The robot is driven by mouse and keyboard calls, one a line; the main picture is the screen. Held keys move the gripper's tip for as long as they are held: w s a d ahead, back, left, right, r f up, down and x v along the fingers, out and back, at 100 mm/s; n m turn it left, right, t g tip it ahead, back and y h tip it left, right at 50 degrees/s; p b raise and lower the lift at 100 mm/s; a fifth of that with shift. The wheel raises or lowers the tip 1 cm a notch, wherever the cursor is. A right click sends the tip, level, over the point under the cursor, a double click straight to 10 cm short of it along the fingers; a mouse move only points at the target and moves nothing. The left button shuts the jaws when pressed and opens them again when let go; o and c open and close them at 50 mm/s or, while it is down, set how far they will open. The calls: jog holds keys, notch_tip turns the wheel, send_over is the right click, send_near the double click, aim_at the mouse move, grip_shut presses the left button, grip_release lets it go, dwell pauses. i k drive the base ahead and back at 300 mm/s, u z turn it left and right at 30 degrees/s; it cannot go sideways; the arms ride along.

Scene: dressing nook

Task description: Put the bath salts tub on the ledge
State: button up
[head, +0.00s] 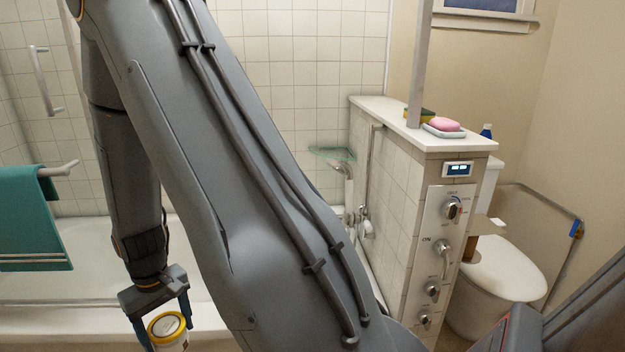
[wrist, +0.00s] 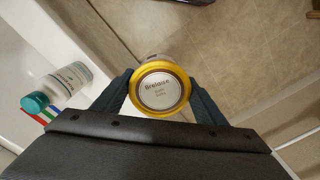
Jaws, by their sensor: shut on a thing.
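The bath salts tub (head: 171,330) is white with a yellow rim and a pale printed lid. My gripper (wrist: 160,90) is shut on its sides, and the lid of the tub (wrist: 160,87) faces the wrist camera. In the head view my gripper (head: 166,334) is at the lower left, in front of the bath, and the tub's bottom is cut off by the frame edge. The tiled half wall on the right has a flat white top ledge (head: 385,110), well apart from the tub.
A pink soap on a dish (head: 443,127) and a sponge (head: 424,114) sit on the ledge; its far left part looks clear. A white bottle with a teal cap (wrist: 65,86) is on a white surface left of the gripper. A toilet (head: 495,285) stands at right.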

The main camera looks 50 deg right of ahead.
aim_at(400, 111)
jog(key=k, duration=0.3)
jog(key=u, duration=1.35)
jog(key=k, duration=2.6)
jog(key=z, duration=1.65)
jog(key=i, duration=0.5)
jog(key=z, duration=0.05)
